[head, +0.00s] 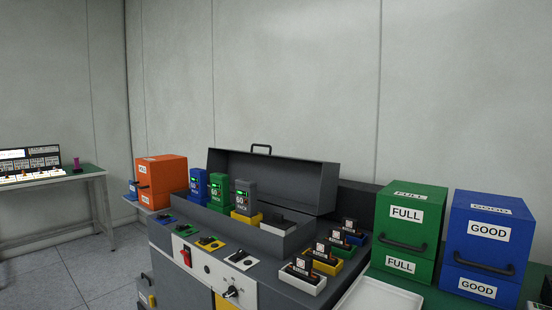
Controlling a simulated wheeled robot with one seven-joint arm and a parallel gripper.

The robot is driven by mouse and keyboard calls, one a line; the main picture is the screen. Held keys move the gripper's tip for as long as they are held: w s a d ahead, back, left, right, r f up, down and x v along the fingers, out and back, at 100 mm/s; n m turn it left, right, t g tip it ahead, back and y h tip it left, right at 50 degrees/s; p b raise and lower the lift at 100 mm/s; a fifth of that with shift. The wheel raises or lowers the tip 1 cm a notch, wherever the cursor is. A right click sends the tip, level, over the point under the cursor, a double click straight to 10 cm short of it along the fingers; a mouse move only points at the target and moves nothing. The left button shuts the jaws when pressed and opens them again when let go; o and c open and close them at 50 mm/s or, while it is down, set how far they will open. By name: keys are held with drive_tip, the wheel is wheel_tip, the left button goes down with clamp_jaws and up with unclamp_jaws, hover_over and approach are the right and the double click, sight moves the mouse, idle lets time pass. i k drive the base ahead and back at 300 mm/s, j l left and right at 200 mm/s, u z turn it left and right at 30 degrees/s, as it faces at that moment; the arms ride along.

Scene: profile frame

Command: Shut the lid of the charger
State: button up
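The charger is a dark grey cabinet (185,255) in the middle of the head view. Its long grey lid (310,180) stands open and tilted back behind the bay, with a black handle (261,147) on its upper edge. In the open bay stand a blue pack (198,182), a green pack (218,190) and a grey pack (246,197), each with a lit green display. The grey pack sits in a yellow holder. A white holder (280,224) to its right shows no upright pack. My gripper is not in view.
Coloured docks with dark packs (302,270) line the charger's right top. A green FULL box (405,230) and blue GOOD box (488,245) stand at right, near a white tray (378,300). An orange box (160,181) stands left. Open floor (80,270) lies at lower left.

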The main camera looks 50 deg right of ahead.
sight(309, 186)
drive_tip(key=i+z, duration=0.15)
drive_tip(key=z, duration=0.3)
drive_tip(key=i+z, duration=0.2)
drive_tip(key=z, duration=0.25)
drive_tip(key=i+j+z, duration=0.2)
drive_tip(key=i, duration=0.25)
drive_tip(key=i+j+z, duration=0.25)
drive_tip(key=i, duration=0.2)
drive_tip(key=i+j+z, duration=0.2)
drive_tip(key=i+j, duration=0.15)
drive_tip(key=i, duration=0.1)
